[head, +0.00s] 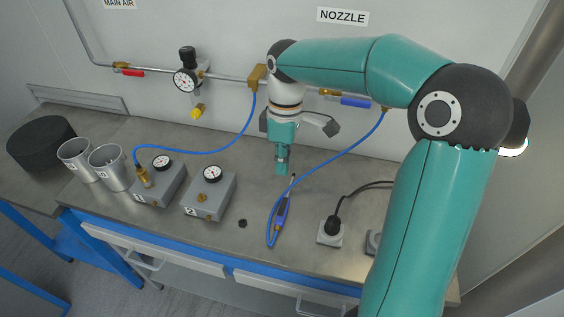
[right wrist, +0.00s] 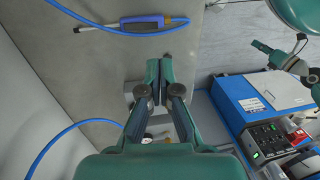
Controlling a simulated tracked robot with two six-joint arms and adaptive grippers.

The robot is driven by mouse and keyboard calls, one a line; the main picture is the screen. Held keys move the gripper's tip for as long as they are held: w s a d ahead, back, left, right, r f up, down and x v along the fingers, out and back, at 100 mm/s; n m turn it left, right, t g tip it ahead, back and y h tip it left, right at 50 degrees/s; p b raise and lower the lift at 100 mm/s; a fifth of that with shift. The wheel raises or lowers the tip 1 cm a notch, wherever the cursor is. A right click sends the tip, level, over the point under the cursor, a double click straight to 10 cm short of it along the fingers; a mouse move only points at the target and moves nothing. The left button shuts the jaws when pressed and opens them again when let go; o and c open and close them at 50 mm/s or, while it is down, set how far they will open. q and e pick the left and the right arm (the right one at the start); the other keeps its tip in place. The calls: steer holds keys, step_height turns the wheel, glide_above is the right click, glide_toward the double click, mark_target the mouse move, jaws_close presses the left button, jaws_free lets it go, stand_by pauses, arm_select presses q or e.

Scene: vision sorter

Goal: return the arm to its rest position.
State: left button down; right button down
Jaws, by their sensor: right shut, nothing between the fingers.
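My right arm comes in from the right in the head view and reaches over the workbench (head: 255,262). My right gripper (head: 282,168) points down above the bench, behind the blue-handled nozzle tool (head: 283,212). In the right wrist view its fingers (right wrist: 158,68) are together with nothing between them. The nozzle tool shows there too (right wrist: 140,23), lying apart from the fingers. Teal and dark parts, seemingly of my left arm, show small at the upper right of the right wrist view; the state of its gripper is unclear.
Two grey gauge boxes (head: 160,182) (head: 208,196) stand left of the gripper, with two metal cups (head: 109,167) (head: 78,160) and a black drum (head: 42,142) beyond. Blue hoses run from the wall pipe (head: 225,77). A black plug sits in a socket block (head: 330,240).

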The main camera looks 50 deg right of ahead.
steer(key=w+a+f+m+t+y+b, duration=0.1)
steer(key=w+a+f+m, duration=0.1)
steer(key=w+a+f, duration=0.2)
steer(key=w+a+f+m+t+y+b, duration=0.1)
steer(key=w+a+f+m, duration=0.2)
steer(key=a+f, duration=0.4)
steer(key=w+a+f+m+t+y+b, duration=0.1)
steer(key=w+a+f, duration=0.4)
steer(key=a, duration=0.6)
steer(key=shift+w+a+f+m+t, duration=0.1)
steer(key=shift+w+f+m+t, duration=0.35)
steer(key=shift+m, duration=0.55)
steer(key=s+a+f+m+t+h, duration=0.1)
steer(key=a+f+m, duration=0.2)
steer(key=f, duration=0.3)
steer(key=s+a+f+m+t, duration=0.1)
steer(key=a+f+m, duration=0.3)
steer(key=f, duration=0.1)
steer(key=s+d+f+n+g+p, duration=0.1)
steer(key=s+d+f+n+g, duration=0.1)
steer(key=s, duration=0.7)
steer(key=s+d+f+n+g+p, duration=0.2)
steer(key=s+f+n, duration=0.3)
steer(key=s, duration=0.4)
steer(key=shift+s+d, duration=0.3)
steer(key=shift+d, duration=0.6)
